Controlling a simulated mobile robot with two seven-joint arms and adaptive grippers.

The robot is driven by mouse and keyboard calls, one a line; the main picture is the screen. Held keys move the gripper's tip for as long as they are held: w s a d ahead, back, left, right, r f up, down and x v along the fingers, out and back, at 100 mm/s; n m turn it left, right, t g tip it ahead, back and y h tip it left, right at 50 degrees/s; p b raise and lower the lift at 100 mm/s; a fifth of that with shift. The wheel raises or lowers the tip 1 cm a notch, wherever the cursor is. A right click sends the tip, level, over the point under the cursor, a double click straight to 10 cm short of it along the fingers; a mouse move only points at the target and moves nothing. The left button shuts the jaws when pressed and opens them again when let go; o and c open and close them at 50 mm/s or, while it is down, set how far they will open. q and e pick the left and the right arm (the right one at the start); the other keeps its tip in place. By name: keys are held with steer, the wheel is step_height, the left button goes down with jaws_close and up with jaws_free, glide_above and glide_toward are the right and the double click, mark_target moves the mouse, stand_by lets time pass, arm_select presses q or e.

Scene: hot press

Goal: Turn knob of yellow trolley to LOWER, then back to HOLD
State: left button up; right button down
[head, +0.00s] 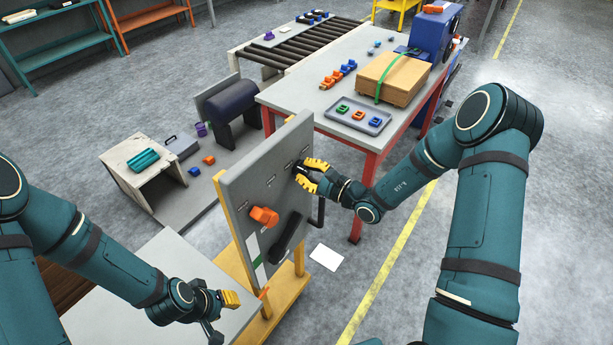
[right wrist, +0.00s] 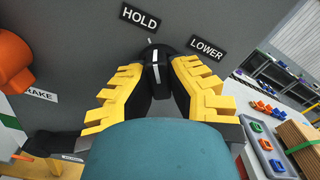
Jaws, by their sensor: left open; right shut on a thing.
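The grey upright panel (head: 245,190) of the yellow trolley (head: 235,268) stands in the middle of the head view. My right gripper (head: 307,173) is shut on a black knob on its face. In the right wrist view the knob (right wrist: 156,68) sits between my yellow fingers (right wrist: 156,75). Its white line points up, roughly toward the HOLD label (right wrist: 141,18). The LOWER label (right wrist: 206,47) is up and to the right. My left gripper (head: 224,310) is open and empty, low in front of the trolley, apart from the panel.
The panel also carries an orange knob (head: 264,216) and a black handle (head: 287,238) below the gripped knob. A red-legged table (head: 290,92) with a tray (head: 357,128) and a strapped box (head: 394,80) stands behind. The floor at right is clear.

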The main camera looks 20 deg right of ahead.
steer(key=shift+w+a+n+b, duration=0.1)
steer(key=shift+a+n+b, duration=0.1)
steer(key=shift+n+b, duration=0.35)
steer(key=shift+r+n, duration=0.1)
steer(key=shift+n, duration=0.45)
steer(key=c, duration=0.9)
jaws_free()
steer(key=shift+w+a, duration=0.1)
steer(key=shift+w, duration=0.1)
steer(key=shift+s+d, duration=0.25)
steer(key=v, duration=1.1)
steer(key=shift+s, duration=0.15)
